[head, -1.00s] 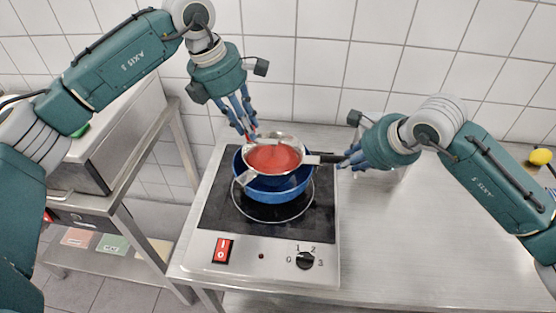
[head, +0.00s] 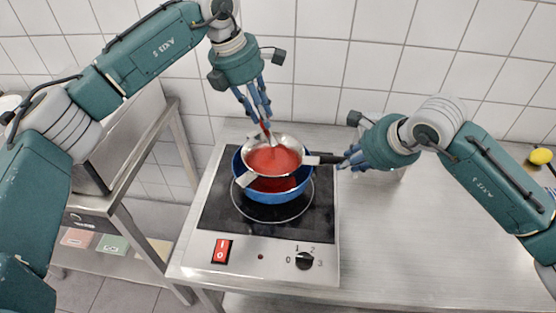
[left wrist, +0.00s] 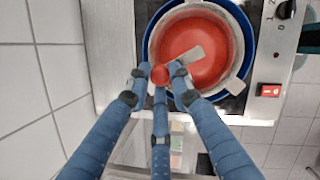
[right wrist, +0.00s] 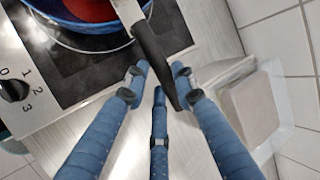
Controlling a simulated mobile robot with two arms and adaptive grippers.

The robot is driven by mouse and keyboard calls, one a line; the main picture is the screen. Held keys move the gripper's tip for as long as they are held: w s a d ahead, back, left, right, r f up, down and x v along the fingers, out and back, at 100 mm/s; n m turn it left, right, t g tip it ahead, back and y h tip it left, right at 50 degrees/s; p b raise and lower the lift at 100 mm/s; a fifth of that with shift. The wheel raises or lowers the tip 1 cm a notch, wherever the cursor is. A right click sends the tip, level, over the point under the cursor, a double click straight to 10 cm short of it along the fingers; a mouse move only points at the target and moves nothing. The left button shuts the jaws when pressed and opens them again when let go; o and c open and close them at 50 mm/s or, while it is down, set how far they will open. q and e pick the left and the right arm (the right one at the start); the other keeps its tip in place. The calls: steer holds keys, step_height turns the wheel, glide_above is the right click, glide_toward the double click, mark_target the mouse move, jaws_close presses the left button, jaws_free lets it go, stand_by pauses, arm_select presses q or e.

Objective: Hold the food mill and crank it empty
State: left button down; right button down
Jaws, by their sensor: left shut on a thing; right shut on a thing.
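The food mill (head: 287,143) is a metal bowl with red puree in it, resting over a blue pot (head: 280,196). Red shows inside the pot below the mill's front edge. My left gripper (head: 264,122) is shut on the red crank knob (left wrist: 160,75) above the back of the mill. The pale crank arm (left wrist: 187,55) runs from the knob over the puree in the left wrist view. My right gripper (head: 346,161) is shut on the mill's black handle (head: 325,159), which also shows between the fingers in the right wrist view (right wrist: 153,55). The mill's underside is hidden.
The pot stands on a black hotplate (head: 222,205) with a red switch (head: 221,250) and a dial (head: 305,260). A pale block (right wrist: 250,108) lies near the right gripper.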

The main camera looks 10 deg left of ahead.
arm_select(q)
steer(key=shift+d+r, duration=0.1)
steer(key=shift+d, duration=0.15)
steer(key=d, duration=0.2)
steer(key=shift+w+d, duration=0.2)
steer(key=shift+d, duration=0.1)
stand_by(0.3)
steer(key=shift+s+d, duration=0.3)
steer(key=shift+d, duration=0.35)
steer(key=shift+s+d, duration=0.25)
steer(key=shift+d, duration=0.35)
